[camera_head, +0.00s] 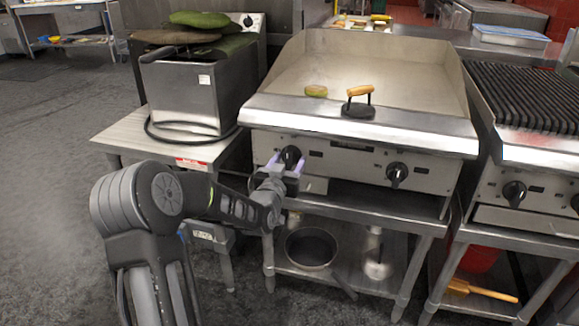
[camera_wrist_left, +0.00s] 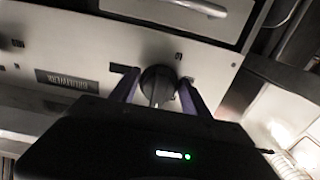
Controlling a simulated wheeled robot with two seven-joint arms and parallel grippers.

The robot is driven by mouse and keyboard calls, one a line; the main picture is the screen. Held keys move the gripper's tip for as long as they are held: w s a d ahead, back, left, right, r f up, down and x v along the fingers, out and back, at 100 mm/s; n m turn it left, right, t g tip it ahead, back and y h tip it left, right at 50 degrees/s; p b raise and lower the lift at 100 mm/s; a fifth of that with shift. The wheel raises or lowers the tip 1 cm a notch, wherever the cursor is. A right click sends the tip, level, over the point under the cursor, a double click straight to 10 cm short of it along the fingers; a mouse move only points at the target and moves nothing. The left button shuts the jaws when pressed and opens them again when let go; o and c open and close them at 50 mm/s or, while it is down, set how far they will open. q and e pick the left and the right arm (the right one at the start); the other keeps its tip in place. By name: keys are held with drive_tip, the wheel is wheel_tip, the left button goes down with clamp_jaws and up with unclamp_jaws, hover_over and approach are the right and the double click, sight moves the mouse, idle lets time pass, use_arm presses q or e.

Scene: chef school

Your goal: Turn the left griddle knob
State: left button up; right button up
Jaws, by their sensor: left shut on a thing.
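The griddle (camera_head: 360,75) is a steel flat-top with two black knobs on its front panel. The left griddle knob (camera_head: 291,155) sits between the purple fingertips of my left gripper (camera_head: 283,163). In the left wrist view the black knob (camera_wrist_left: 158,82) shows between the two purple fingers of the gripper (camera_wrist_left: 158,88), which is shut on it. The knob's lower part is partly hidden by the gripper body. The right griddle knob (camera_head: 397,172) stands free. My right gripper is not in view.
A steel fryer (camera_head: 188,92) stands left of the griddle, and a chargrill (camera_head: 525,95) stands at the right. A press with a wooden handle (camera_head: 360,102) rests on the griddle top. A pan (camera_head: 311,247) sits on the shelf below. Open floor lies at the left.

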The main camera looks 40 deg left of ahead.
use_arm(q)
drive_tip(key=shift+f, duration=0.15)
drive_tip(key=o, duration=1.1)
drive_tip(key=shift+c, duration=0.2)
drive_tip(key=shift+s, duration=0.1)
drive_tip(key=v, duration=0.7)
drive_tip(key=shift+s+p, duration=0.35)
drive_tip(key=shift+d, duration=0.1)
